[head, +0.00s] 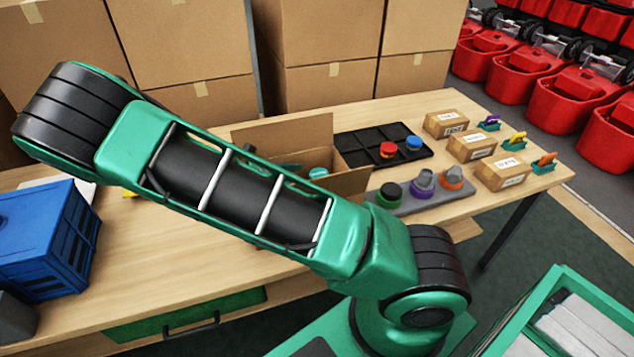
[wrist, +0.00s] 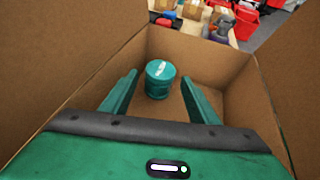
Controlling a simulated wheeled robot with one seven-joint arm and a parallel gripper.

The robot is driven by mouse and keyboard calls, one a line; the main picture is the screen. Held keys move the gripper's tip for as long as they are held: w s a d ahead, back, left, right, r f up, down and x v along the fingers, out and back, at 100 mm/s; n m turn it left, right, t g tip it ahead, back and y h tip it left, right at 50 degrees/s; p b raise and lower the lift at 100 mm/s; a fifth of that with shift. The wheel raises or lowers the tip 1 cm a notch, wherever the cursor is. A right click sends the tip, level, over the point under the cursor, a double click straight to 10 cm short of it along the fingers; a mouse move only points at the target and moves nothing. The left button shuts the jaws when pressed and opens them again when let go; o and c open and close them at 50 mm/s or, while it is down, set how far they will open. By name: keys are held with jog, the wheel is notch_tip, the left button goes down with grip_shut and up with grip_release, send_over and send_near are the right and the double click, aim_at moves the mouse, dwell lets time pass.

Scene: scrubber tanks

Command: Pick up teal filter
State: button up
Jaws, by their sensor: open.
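The teal filter (wrist: 158,84) is a short cylinder with a pale label on its top. It stands upright inside the open cardboard box (wrist: 222,66) in the wrist view. In the head view its top (head: 318,173) shows in the box (head: 345,183), partly hidden by the box and my arm. My gripper (wrist: 162,90) is open, with its two teal fingers reaching into the box. The filter shows between the fingers, towards the fingertips. I cannot tell whether either finger touches it.
Box walls and raised flaps surround my gripper. A black tray (head: 360,146) with red and blue parts lies behind the box. A grey holder (head: 437,202) with several knobs stands to its right, near small labelled boxes (head: 470,147). A blue crate (head: 50,240) is at the left.

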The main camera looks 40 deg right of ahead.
aim_at(316, 174)
jog(key=x, duration=0.6)
jog(key=shift+d, duration=0.1)
jog(key=c, duration=0.8)
